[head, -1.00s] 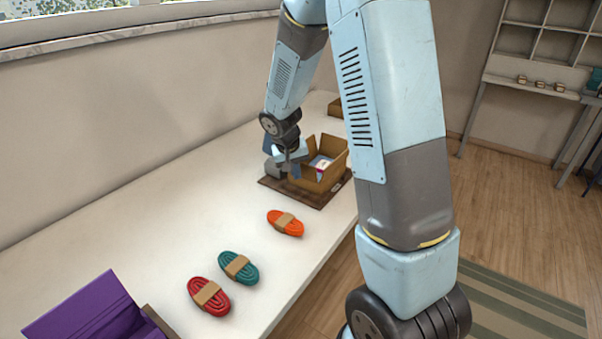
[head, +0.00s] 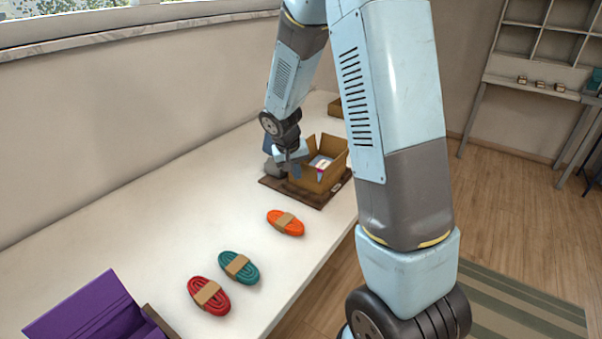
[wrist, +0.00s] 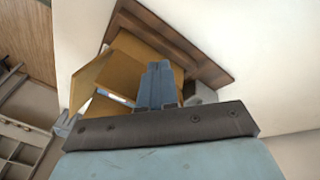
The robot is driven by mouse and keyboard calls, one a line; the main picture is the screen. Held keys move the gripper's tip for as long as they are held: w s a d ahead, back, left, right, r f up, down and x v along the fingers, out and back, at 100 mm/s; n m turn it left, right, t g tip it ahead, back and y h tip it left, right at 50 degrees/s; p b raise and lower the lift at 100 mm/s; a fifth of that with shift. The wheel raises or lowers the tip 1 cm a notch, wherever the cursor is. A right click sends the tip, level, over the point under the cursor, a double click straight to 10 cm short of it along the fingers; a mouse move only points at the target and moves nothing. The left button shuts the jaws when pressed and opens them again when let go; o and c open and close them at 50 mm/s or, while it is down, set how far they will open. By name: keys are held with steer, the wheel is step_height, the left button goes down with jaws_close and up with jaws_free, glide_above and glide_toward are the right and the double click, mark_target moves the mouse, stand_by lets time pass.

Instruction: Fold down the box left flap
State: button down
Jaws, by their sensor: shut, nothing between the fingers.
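The open cardboard box (head: 325,181) stands on a dark brown board (head: 298,197) at the far part of the table. A raised flap shows on its right side, and a light packet (head: 321,163) lies inside. In the wrist view the box (wrist: 135,52) is partly hidden behind my gripper, with one flap (wrist: 92,75) sticking out at the left. My gripper (head: 295,170) is at the box's left side, close to its upper edge. In the wrist view its fingers (wrist: 158,72) are together and empty. The left flap is mostly hidden by the gripper; I cannot tell its angle or whether they touch.
Orange (head: 285,222), teal (head: 239,267) and red (head: 209,296) cord bundles lie in a row on the white table (head: 150,215). A purple box (head: 90,312) is at the near left. Another brown box (head: 335,107) stands behind. The table left of the board is clear.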

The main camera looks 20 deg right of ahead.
mark_target(302, 164)
steer(key=shift+d, duration=0.1)
stand_by(0.4)
steer(key=shift+w+d, duration=0.4)
steer(key=shift+d, duration=0.05)
steer(key=shift+w+d+r, duration=0.25)
steer(key=shift+w+d, duration=0.15)
steer(key=shift+d, duration=0.2)
steer(key=shift+w+d, duration=0.55)
steer(key=shift+d, duration=0.1)
